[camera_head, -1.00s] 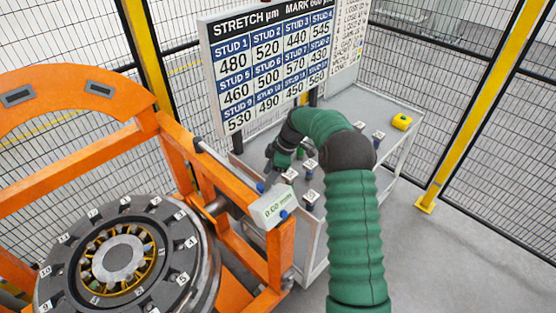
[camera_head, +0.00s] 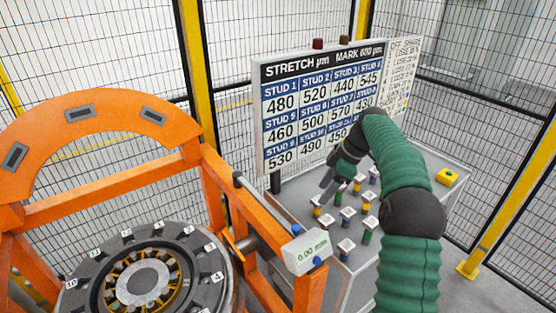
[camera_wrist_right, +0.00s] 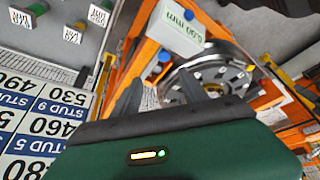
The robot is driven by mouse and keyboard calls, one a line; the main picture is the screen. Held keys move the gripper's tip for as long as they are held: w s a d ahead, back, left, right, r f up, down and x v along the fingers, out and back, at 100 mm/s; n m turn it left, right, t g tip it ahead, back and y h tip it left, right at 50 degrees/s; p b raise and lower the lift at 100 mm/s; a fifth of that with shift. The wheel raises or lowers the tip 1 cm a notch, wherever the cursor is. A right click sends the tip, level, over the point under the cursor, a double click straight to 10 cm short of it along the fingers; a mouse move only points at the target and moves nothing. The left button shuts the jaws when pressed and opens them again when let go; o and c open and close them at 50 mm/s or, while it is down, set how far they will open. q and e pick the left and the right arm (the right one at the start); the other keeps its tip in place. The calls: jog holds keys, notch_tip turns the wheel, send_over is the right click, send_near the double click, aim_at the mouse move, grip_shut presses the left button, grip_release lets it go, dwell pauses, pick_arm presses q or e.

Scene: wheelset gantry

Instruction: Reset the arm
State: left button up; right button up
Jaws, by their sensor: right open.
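My right arm, in a green sleeve, comes in from the lower right of the head view. Its dark right gripper (camera_head: 327,190) is over the grey bench (camera_head: 292,208), in front of the stretch board (camera_head: 318,108). The gripper is open, with nothing seen between the fingers. In the right wrist view, the two dark fingers (camera_wrist_right: 158,90) are apart, with the orange frame and wheel beyond them. My left gripper is not in view.
Several small white-topped parts (camera_head: 346,246) stand on the bench below the gripper. A yellow button box (camera_head: 447,177) sits at its right. An orange frame (camera_head: 190,160) with a numbered wheel hub (camera_head: 143,283) and a 0.00 mm gauge (camera_head: 307,251) stands left. Mesh fencing closes the back.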

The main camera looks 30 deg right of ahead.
jog(key=a+f+m+g+h+b, duration=0.1)
jog(key=a+f+m+b, duration=0.1)
jog(key=a+f, duration=0.5)
jog(key=a+f+m+h+b, duration=0.1)
jog(key=a+f+m+b, duration=0.3)
jog(key=a, duration=0.6)
jog(key=s+a+f+m+b, duration=0.1)
jog(key=s+a+f, duration=0.5)
jog(key=s+a, duration=0.1)
jog(key=s+a+f+m+h+b, duration=0.1)
jog(key=s+a+f+m+b, duration=0.1)
jog(key=s+a+f, duration=0.4)
jog(key=s+a, duration=0.1)
jog(key=s, duration=0.3)
jog(key=shift+f+t, duration=0.3)
jog(key=shift+f, duration=0.05)
jog(key=shift+d, duration=0.1)
jog(key=shift+c, duration=0.4)
